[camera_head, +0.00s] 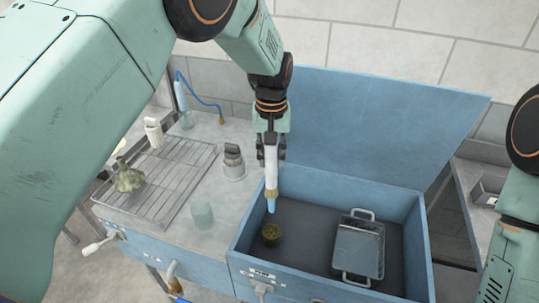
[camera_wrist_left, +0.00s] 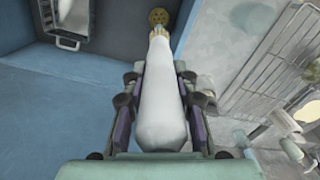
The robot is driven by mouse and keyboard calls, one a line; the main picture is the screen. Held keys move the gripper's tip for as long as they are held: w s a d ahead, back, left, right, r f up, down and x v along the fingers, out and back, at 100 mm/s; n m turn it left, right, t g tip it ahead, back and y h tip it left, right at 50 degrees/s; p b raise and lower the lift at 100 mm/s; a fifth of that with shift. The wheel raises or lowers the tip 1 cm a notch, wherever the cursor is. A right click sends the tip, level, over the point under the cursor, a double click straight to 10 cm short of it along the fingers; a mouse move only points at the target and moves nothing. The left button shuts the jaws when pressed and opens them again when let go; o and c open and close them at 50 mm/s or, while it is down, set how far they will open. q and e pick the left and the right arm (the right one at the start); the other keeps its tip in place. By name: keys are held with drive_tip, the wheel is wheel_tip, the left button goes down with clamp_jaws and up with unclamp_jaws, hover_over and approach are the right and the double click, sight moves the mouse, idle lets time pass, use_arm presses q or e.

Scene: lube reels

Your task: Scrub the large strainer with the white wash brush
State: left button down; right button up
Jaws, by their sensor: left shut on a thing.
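My left gripper (camera_head: 271,150) points down over the open blue wash basin (camera_head: 415,235), shut on the white wash brush (camera_head: 271,175). The brush hangs nearly upright, with a brass-coloured collar and a light blue tip low over the basin's left part. In the left wrist view the white handle (camera_wrist_left: 160,105) lies between the fingers of the left gripper (camera_wrist_left: 160,80). A rectangular metal basket with two end handles (camera_head: 359,250), which looks like the large strainer, lies on the basin floor to the right, apart from the brush. It also shows in the left wrist view (camera_wrist_left: 76,22).
A small round olive-brass piece (camera_head: 271,236) sits on the basin floor near the brush tip. The blue lid (camera_head: 380,120) stands open behind. On the left bench are a wire rack (camera_head: 175,175), a grey-green lump (camera_head: 128,178), a dark-topped metal container (camera_head: 233,160) and a translucent cup (camera_head: 202,214).

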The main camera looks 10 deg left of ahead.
sight(271, 186)
use_arm(q)
drive_tip(key=shift+f+b, duration=2.05)
drive_tip(key=shift+f, duration=2.25)
wheel_tip(271, 186, down, 2)
drive_tip(key=shift+b, duration=0.6)
drive_tip(key=shift+f+b, duration=1)
drive_tip(key=shift+f, duration=0.8)
wheel_tip(271, 186, down, 2)
drive_tip(key=shift+f+b, duration=0.2)
drive_tip(key=shift+b, duration=0.5)
drive_tip(key=shift+f+b, duration=0.35)
drive_tip(key=shift+f, duration=0.2)
drive_tip(key=shift+a, duration=0.1)
